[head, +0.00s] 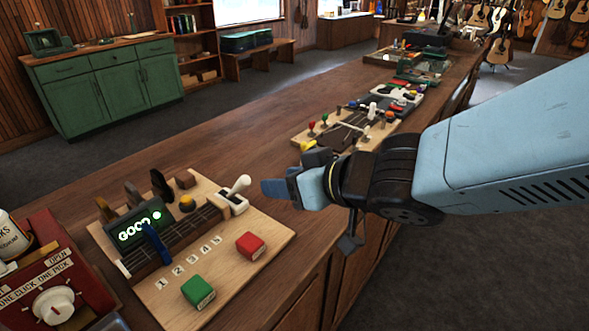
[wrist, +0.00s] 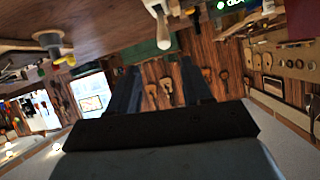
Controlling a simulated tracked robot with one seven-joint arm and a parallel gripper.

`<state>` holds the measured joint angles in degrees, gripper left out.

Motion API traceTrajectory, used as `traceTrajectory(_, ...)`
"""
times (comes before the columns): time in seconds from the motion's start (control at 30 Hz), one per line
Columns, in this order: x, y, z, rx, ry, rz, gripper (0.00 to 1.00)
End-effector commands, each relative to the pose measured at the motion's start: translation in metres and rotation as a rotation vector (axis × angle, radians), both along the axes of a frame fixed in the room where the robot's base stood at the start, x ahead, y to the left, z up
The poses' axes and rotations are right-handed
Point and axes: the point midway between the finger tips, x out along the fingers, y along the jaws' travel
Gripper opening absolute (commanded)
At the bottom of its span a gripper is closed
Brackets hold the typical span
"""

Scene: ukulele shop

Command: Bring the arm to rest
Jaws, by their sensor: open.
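My gripper (head: 270,188) is held up over the front part of the wooden counter (head: 240,160), with my blue arm reaching in from the right. Its fingers point left, toward the wooden board with the ukulele neck (head: 225,262), and stay apart from it. In the wrist view the two dark fingers of my gripper (wrist: 160,88) stand apart with nothing between them. The white-handled lever (head: 238,187) on the board is just left of the fingertips in the head view.
The board bears a lit "GOOD" display (head: 138,228), a green block (head: 198,291) and a red block (head: 250,245). A red pick machine (head: 55,290) stands at the lower left. Another board with knobs (head: 345,128) lies farther along the counter. Grey floor is open beyond the counter.

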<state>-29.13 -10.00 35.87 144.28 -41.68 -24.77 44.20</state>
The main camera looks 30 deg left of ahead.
Motion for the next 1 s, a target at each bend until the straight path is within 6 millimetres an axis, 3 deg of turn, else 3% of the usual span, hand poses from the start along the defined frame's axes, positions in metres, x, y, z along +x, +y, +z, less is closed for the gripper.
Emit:
traceTrajectory(0.27, 0.006, -0.002, 0.001, -0.004, -0.007, -0.016, 0.49)
traceTrajectory(0.37, 0.029, -0.015, 0.005, -0.022, -0.035, -0.086, 0.49)
traceTrajectory(0.47, 0.068, -0.042, 0.012, -0.063, -0.08, -0.215, 0.49)
traceTrajectory(0.6, 0.127, -0.104, 0.026, -0.149, -0.13, -0.443, 0.49)
traceTrajectory(0.73, 0.166, -0.173, 0.039, -0.238, -0.137, -0.652, 0.49)
traceTrajectory(0.87, 0.185, -0.25, 0.05, -0.328, -0.098, -0.851, 0.49)
traceTrajectory(1.0, 0.18, -0.336, 0.059, -0.418, 0.003, -1.046, 0.49)
